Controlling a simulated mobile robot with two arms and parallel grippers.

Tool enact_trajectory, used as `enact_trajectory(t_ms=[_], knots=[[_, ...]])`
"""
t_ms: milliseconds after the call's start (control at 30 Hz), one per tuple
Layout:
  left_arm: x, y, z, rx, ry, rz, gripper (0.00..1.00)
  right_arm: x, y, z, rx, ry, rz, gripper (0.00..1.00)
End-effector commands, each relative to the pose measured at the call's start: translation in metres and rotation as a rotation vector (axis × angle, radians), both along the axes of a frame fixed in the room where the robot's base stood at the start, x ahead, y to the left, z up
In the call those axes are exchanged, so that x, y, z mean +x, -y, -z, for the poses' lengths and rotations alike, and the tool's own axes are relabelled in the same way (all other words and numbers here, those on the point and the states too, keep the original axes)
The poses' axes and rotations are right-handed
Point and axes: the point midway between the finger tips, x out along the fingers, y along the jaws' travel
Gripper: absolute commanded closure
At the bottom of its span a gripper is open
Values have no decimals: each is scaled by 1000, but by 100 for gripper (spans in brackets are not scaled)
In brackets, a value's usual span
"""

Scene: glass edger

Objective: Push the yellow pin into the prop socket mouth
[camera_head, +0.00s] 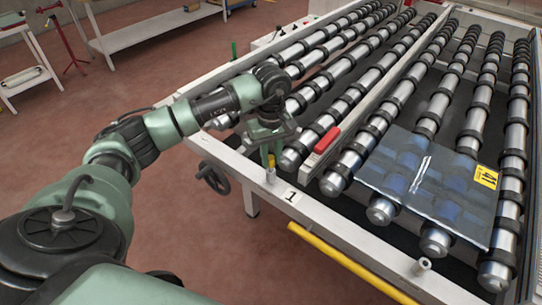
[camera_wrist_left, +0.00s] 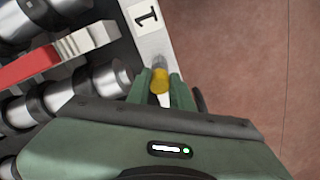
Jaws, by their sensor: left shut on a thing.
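The yellow pin (camera_head: 271,160) is between the fingers of my left gripper (camera_head: 268,156) at the near left corner of the roller table. In the left wrist view the yellow pin (camera_wrist_left: 159,84) shows between the two green fingertips (camera_wrist_left: 160,90), which are shut on it. The prop socket (camera_head: 270,176), a small grey metal cylinder on the white frame, is right below the pin. In the wrist view the grey socket (camera_wrist_left: 158,63) is just beyond the pin. I cannot tell whether the pin's tip is in the mouth. My right gripper is not in view.
A label "1" (camera_head: 292,196) is on the frame beside the socket. A second grey socket (camera_head: 421,266) stands farther right. A yellow bar (camera_head: 345,260) runs along the front. A glass sheet (camera_head: 425,185) lies on the rollers. A red handle (camera_head: 327,140) is near the gripper.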

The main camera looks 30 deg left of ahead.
Motion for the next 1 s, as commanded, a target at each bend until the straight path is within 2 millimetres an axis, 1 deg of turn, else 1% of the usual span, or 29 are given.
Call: enact_trajectory(t_ms=[900,933,1000], knots=[[0,0,24,-1,1,-1,100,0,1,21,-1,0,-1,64],[0,0,22,-1,1,-1,70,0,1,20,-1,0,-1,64],[0,0,22,-1,1,-1,53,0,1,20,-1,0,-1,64]])
